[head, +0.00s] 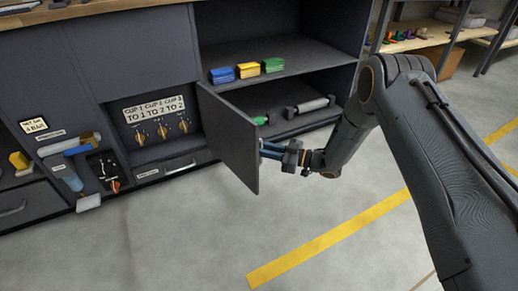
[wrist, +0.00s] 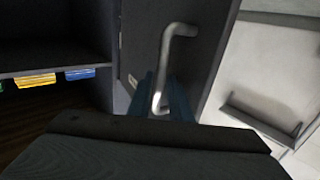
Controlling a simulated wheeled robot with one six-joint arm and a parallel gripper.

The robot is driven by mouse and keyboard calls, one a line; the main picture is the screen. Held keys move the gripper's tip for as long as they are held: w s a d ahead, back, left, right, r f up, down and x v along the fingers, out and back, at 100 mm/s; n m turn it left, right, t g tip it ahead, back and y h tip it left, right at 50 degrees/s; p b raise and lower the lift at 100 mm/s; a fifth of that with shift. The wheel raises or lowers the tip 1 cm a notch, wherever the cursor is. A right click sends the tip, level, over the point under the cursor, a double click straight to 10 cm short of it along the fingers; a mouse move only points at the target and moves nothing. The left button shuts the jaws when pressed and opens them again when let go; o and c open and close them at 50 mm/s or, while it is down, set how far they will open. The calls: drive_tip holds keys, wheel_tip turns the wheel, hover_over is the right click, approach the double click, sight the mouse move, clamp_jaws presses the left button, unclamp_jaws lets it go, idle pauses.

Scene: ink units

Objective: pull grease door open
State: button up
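The grey door (head: 228,135) stands swung out from the cabinet, hinged on its left edge. Its outer face, with a silver bar handle (wrist: 168,62), fills the middle of the wrist view. A small label on the door is too small to read. My gripper (head: 268,150) is on the door's outer side, near its free edge. In the wrist view the blue fingers (wrist: 162,98) lie on either side of the handle's lower part and appear shut on it. The handle is hidden in the head view.
Behind the door is a compartment with a grey roller (head: 310,105) and a green-ended item. Blue, yellow and green boxes (head: 248,70) sit on the shelf above. A panel with knobs (head: 157,120) is left of the door. The floor with yellow lines (head: 330,238) is clear.

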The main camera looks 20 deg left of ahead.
drive_tip(key=shift+d, duration=0.1)
drive_tip(key=d+p, duration=0.1)
drive_tip(key=d, duration=0.6)
drive_tip(key=shift+w+d+p, duration=0.15)
drive_tip(key=shift+d+p, duration=0.15)
drive_tip(key=shift+p, duration=0.1)
